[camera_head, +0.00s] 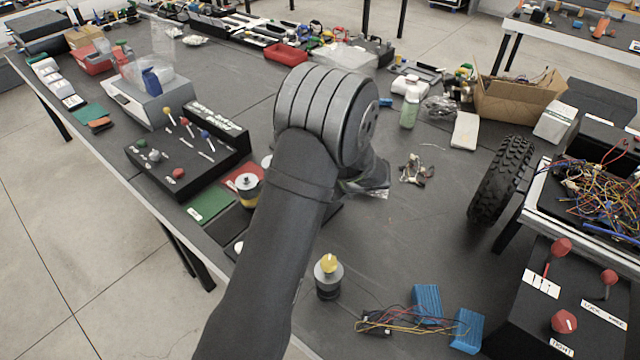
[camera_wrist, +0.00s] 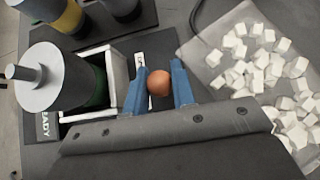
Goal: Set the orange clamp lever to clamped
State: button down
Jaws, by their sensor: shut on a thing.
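The orange clamp lever shows in the wrist view as a round orange-brown knob (camera_wrist: 159,83). My gripper (camera_wrist: 158,72) has its two blue fingers shut on this knob, one on each side. The lever's shaft and pivot are hidden, so I cannot tell its angle. Left of the fingers, a white bracket (camera_wrist: 118,77) stands beside a grey cylinder (camera_wrist: 55,78) with a green part. A white label lies just beyond the knob, partly covered. In the head view my own arm hides the gripper and the lever.
A clear bag of white cubes (camera_wrist: 258,68) lies right of the fingers. A yellow-banded cylinder (camera_wrist: 70,18) stands at upper left. In the head view, a lever box (camera_head: 180,150) is left, a black tyre (camera_head: 500,180) right, and a yellow-topped cylinder (camera_head: 328,277) in front.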

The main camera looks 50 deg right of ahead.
jog(key=shift+s+f+t, duration=0.15)
jog(key=shift+s+t, duration=0.3)
jog(key=shift+t, duration=0.35)
jog(key=c, duration=1.2)
grip_release()
jog(key=shift+c, duration=0.2)
jog(key=v, duration=1.7)
jog(key=shift+s, duration=0.3)
